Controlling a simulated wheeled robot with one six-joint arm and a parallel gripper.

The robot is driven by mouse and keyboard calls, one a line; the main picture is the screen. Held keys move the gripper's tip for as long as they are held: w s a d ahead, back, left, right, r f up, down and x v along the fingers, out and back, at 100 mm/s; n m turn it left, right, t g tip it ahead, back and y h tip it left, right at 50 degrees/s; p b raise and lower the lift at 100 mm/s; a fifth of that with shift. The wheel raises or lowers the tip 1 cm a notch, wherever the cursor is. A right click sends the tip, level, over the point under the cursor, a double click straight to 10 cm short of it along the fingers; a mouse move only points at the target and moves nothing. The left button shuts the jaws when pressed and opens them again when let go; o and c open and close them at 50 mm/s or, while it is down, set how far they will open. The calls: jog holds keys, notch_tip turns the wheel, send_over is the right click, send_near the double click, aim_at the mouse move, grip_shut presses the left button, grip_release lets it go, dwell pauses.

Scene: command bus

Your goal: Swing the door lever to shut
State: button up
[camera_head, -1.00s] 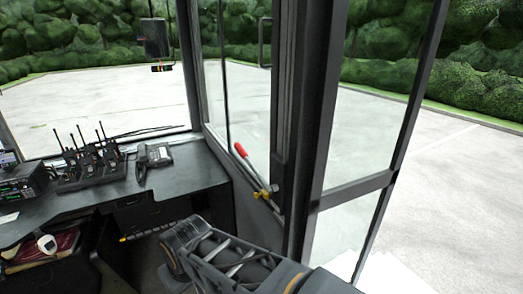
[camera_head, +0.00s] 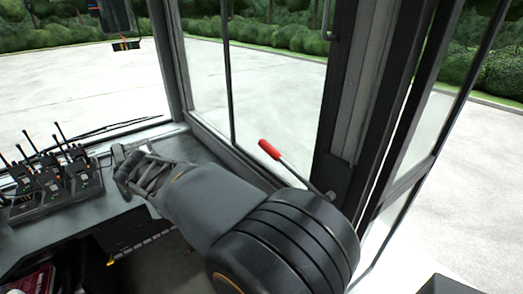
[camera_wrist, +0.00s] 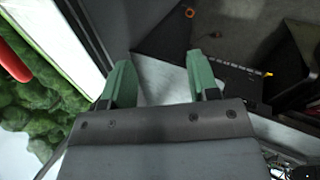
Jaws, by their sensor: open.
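The door lever (camera_head: 269,149) has a red grip on a thin dark shaft. It slants up to the left from the side of the dark door post. My arm hides part of its lower end in the head view. A red rounded end at the left edge of the wrist view looks like the lever's grip (camera_wrist: 12,66). My gripper (camera_wrist: 162,82) is open, with two green fingers apart and nothing between them. In the head view my gripper is over the dash, left of the lever and apart from it; its fingertips are not clear there.
The dark dash (camera_head: 70,215) holds a rack of radios (camera_head: 55,180) at the left. A dark door post (camera_head: 350,110) and glass panels stand at the right. A dark box with a screen hangs at top left. My arm crosses the space beside the lever.

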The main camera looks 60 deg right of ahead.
aim_at(265, 150)
jog(key=w+d+r+m+g+h+b, duration=0.1)
jog(key=d+r+m+g+h, duration=0.25)
jog(key=d, duration=0.45)
jog(key=w+d+r+m+g+h+b, duration=0.1)
jog(key=d+r+m+g+h, duration=0.3)
jog(key=d, duration=0.4)
jog(key=shift+n+g+y, duration=0.25)
jog(key=shift+g+y, duration=0.3)
jog(key=shift+g, duration=0.2)
jog(key=p+x, duration=0.1)
jog(key=x, duration=1.1)
jog(key=shift+w+d+r, duration=0.1)
jog(key=shift+d, duration=0.05)
jog(key=shift+x, duration=0.8)
jog(key=shift+c, duration=0.2)
grip_shut()
